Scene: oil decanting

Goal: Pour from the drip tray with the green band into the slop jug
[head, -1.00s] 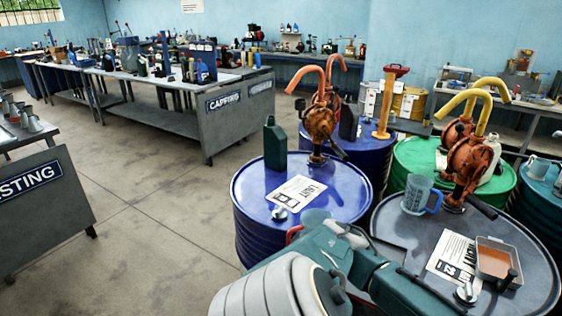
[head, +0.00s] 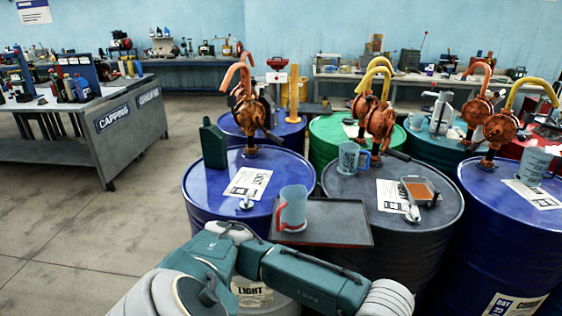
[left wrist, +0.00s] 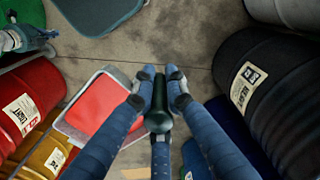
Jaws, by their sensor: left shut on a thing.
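A grey drip tray (head: 418,190) with brown oil and a dark handle rests on the grey drum; I cannot make out a green band. A clear jug with a red handle (head: 292,208) stands on a dark flat shelf in front of the drums. A blue-handled jug (head: 349,158) stands on the grey drum. I cannot tell which jug is the slop jug. My left gripper (left wrist: 162,80) shows in the left wrist view, shut on a dark rounded handle (left wrist: 158,119); what it belongs to is unclear. My right gripper is not in view.
The dark shelf (head: 343,222) juts out before the blue drum (head: 205,183) and grey drum (head: 440,218). Orange pumps (head: 380,120) rise from the drums. A green bottle (head: 213,143) stands at the left drum's edge. The floor at left (head: 90,225) is clear.

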